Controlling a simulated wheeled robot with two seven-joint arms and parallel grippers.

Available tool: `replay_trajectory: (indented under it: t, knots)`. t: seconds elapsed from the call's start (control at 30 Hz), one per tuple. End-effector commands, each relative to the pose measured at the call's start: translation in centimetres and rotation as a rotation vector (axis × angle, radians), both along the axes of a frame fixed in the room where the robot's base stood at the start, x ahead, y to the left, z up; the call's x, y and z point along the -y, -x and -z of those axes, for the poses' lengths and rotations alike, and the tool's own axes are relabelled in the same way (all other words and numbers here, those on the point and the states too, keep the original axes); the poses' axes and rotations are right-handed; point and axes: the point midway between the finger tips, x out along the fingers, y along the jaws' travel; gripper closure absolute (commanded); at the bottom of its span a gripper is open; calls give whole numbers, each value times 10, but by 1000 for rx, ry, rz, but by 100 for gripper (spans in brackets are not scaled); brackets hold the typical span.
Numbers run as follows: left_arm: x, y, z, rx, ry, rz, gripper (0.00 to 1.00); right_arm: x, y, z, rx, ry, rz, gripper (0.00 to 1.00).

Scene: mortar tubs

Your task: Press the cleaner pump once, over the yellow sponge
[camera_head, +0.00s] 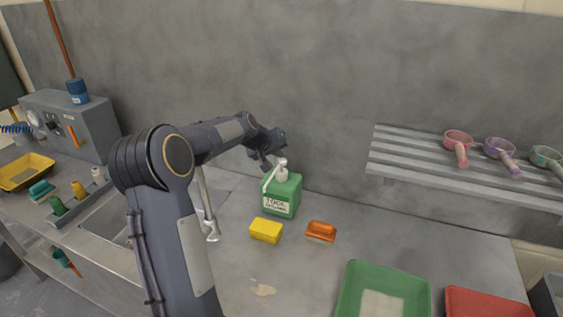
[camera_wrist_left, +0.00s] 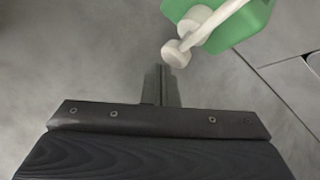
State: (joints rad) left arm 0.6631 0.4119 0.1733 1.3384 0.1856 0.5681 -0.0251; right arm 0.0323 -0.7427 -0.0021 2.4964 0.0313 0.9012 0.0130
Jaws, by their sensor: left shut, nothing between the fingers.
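A green cleaner bottle (camera_head: 283,194) with a white pump (camera_head: 280,170) stands on the grey counter near the wall. Its spout points left and toward the front. The yellow sponge (camera_head: 266,230) lies on the counter in front of the bottle. My left gripper (camera_head: 266,162) is shut and empty, at about the height of the pump top and just left of it. In the left wrist view the closed fingertips (camera_wrist_left: 161,72) are close to the white pump head (camera_wrist_left: 178,52), with part of the green bottle (camera_wrist_left: 238,22) behind. I cannot tell whether they touch. My right gripper is not in view.
An orange brush (camera_head: 321,231) lies right of the sponge. A green tub (camera_head: 352,290) and a red tub (camera_head: 488,303) stand at the front right. A slatted shelf (camera_head: 415,158) with several scoops hangs on the wall. A faucet (camera_head: 208,210) is left of the sponge.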

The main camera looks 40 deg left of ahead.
Motion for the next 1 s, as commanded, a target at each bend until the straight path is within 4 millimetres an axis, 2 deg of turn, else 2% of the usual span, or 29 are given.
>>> replay_trajectory:
  t: [1.0]
  knots:
    - [0, 0, 8, 0, 0, 0, 100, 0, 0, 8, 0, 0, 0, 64]
